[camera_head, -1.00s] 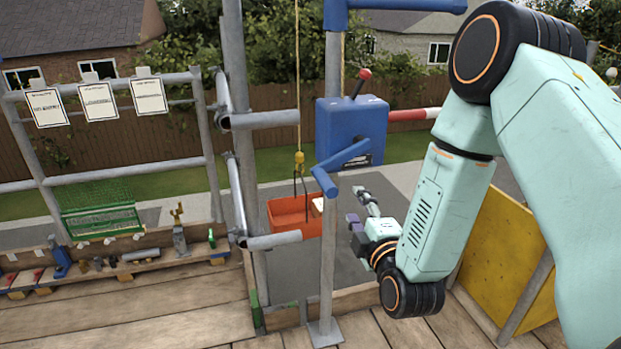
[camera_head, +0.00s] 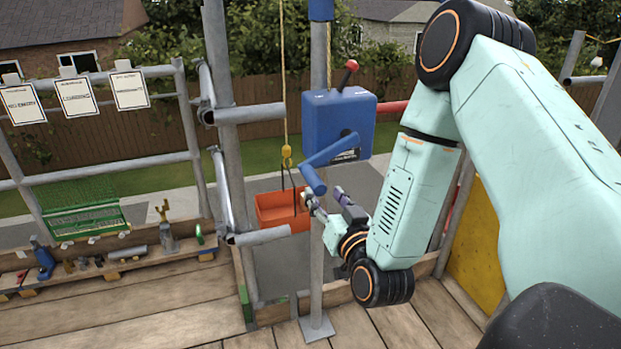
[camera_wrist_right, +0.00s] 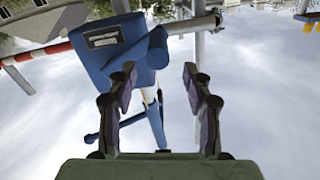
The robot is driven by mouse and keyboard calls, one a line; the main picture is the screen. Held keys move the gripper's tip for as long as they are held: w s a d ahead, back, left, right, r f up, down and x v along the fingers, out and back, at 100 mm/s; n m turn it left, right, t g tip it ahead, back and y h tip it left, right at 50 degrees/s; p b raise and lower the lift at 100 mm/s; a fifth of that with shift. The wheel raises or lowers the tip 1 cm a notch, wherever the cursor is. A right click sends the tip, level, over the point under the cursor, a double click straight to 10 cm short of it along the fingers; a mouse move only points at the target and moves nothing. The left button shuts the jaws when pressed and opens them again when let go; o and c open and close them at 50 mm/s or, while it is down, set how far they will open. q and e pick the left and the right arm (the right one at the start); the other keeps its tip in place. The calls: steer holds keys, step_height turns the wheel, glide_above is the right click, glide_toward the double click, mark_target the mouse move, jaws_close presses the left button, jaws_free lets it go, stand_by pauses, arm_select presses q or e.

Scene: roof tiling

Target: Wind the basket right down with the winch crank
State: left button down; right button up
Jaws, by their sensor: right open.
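The blue winch box (camera_head: 338,122) is fixed to a grey upright pole, and it also shows in the right wrist view (camera_wrist_right: 108,42). Its blue crank arm (camera_head: 332,150) slants down and left to a blue handle (camera_head: 313,180). In the right wrist view the handle (camera_wrist_right: 157,46) lies ahead of the open fingers. My right gripper (camera_head: 323,196) is open just below and beside the handle, with nothing between its fingers (camera_wrist_right: 160,72). The orange basket (camera_head: 280,210) hangs from a yellow hook and rope left of the pole. My left gripper is out of view.
A red-tipped lever (camera_head: 350,66) stands on the winch box. Grey scaffold tubes (camera_head: 226,150) stand left of the basket. A low shelf (camera_head: 110,262) with tools and a green crate (camera_head: 85,218) are farther left. A yellow panel (camera_head: 472,235) stands at right. Front deck boards are clear.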

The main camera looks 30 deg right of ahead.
mark_target(315, 179)
steer(key=shift+w+d, duration=0.15)
steer(key=shift+d, duration=0.05)
steer(key=x, duration=0.6)
steer(key=shift+w+a, duration=0.15)
steer(key=shift+a, duration=0.1)
steer(key=shift+w+d, duration=0.25)
steer(key=shift+w, duration=0.3)
steer(key=shift+a, duration=0.1)
steer(key=shift+c, duration=0.3)
steer(key=c, duration=0.6)
jaws_close()
